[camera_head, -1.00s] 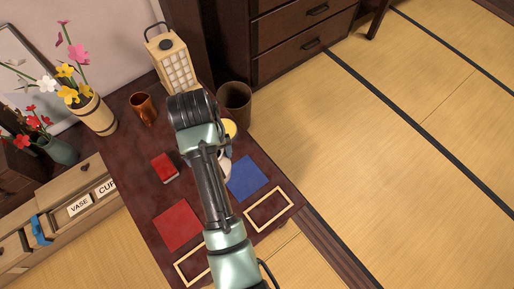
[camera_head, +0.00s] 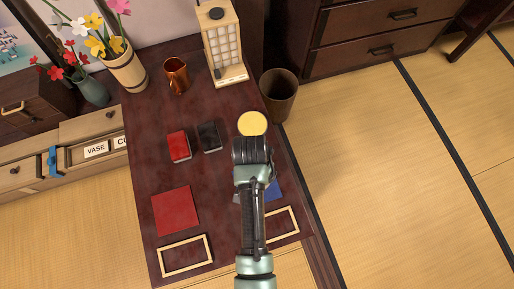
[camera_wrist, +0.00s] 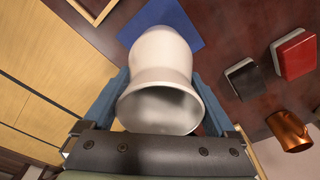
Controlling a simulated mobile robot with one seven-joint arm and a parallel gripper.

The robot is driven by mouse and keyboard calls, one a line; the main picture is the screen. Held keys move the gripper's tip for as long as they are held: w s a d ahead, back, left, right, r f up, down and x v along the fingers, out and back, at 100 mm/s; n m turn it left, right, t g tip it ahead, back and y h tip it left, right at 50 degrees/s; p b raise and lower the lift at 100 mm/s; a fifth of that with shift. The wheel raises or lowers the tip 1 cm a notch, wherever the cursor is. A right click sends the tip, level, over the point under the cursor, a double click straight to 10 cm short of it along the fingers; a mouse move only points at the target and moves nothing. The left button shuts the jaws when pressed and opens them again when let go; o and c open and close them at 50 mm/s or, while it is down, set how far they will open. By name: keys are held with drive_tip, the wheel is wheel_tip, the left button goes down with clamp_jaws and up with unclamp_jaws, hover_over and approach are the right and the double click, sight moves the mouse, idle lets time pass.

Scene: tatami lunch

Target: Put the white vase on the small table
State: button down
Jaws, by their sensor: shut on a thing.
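The white vase (camera_wrist: 162,55) is between the two blue-grey fingers of my gripper (camera_wrist: 162,88) in the wrist view, with its wide open mouth toward the camera. My gripper is shut on it. A blue square (camera_wrist: 168,18) lies on the table beyond the vase; whether the vase touches it I cannot tell. In the head view my arm covers the gripper and most or all of the vase. The dark red-brown small table (camera_head: 215,112) lies under my arm.
A red box (camera_head: 179,145), a black box (camera_head: 209,136), a copper mug (camera_head: 176,75), a lantern (camera_head: 223,45) and a yellow disc (camera_head: 252,123) are on the table. A red square (camera_head: 175,210) and cream frames (camera_head: 185,255) lie nearer. A brown bin (camera_head: 279,94) stands right.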

drive_tip(key=shift+w+f+b, duration=0.1)
drive_tip(key=shift+f+b, duration=0.45)
drive_tip(key=shift+f, duration=1.25)
drive_tip(key=shift+f, duration=0.15)
unclamp_jaws()
